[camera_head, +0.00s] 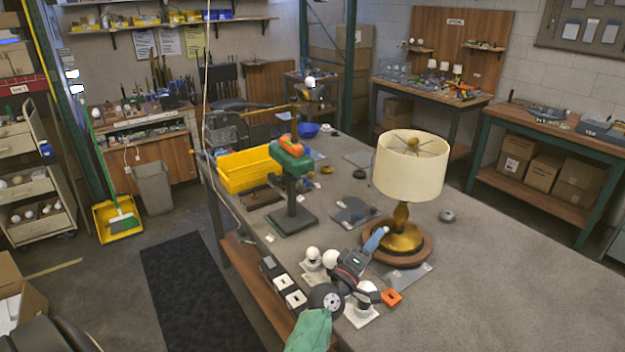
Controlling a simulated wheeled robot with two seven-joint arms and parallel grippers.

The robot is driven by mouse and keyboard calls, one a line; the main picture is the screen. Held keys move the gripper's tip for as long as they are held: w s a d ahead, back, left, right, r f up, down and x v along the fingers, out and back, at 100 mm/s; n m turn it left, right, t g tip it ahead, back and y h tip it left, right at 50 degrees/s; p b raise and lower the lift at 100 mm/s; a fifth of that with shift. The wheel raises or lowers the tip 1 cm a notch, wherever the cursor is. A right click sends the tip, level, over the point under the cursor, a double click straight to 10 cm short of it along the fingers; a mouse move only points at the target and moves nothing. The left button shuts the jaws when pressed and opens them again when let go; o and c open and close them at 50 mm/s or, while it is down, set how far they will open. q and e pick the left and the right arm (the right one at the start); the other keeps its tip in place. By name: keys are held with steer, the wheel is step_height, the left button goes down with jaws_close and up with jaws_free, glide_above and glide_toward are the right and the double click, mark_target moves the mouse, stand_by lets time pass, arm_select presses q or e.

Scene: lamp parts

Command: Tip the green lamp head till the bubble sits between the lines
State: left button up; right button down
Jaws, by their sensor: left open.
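The green lamp head (291,158) sits on top of a dark post, with a dark green base (293,221) on the table. It looks slightly tilted. An orange level (291,146) lies along its top; its bubble and lines are too small to make out. My left gripper (377,238) is open, with blue fingers beside the brass base of the shaded lamp. It is to the right of the green lamp head, nearer the front, and apart from it. Whether it touches the shaded lamp I cannot tell. My right gripper is not in view.
A shaded lamp (409,166) on a round wooden base stands close to my left gripper. White bulbs (313,256) stand near my left arm. A yellow bin (246,170) lies behind the green lamp. The right part of the table (520,265) is clear.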

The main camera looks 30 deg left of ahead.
mark_target(312, 178)
arm_select(q)
steer(key=w+a+r+n+g+y, duration=0.1)
steer(key=w+a+r+n+y, duration=0.25)
steer(key=a+n+y, duration=0.6)
steer(key=w+a+r+n+g+y, duration=0.1)
steer(key=w+a+r+n+y, duration=0.3)
steer(key=n+y, duration=0.55)
steer(key=w+a+f+n+g+p, duration=0.1)
steer(key=w+a+n+g, duration=0.1)
steer(key=a+n+g, duration=0.1)
steer(key=w+a+f+n+g+p, duration=0.1)
steer(key=w+a+f+n+g, duration=0.1)
steer(key=a+n, duration=0.4)
steer(key=w+a+f+n+g+p, duration=0.1)
steer(key=w+a+f+n+g, duration=0.1)
steer(key=w+a+n+g, duration=0.1)
steer(key=shift+w+a+n+g, duration=0.25)
steer(key=shift+a+n+g, duration=0.55)
steer(key=shift+a+n, duration=0.15)
steer(key=shift+w+a+p, duration=0.2)
steer(key=shift+a+p, duration=0.1)
steer(key=shift+a, duration=0.05)
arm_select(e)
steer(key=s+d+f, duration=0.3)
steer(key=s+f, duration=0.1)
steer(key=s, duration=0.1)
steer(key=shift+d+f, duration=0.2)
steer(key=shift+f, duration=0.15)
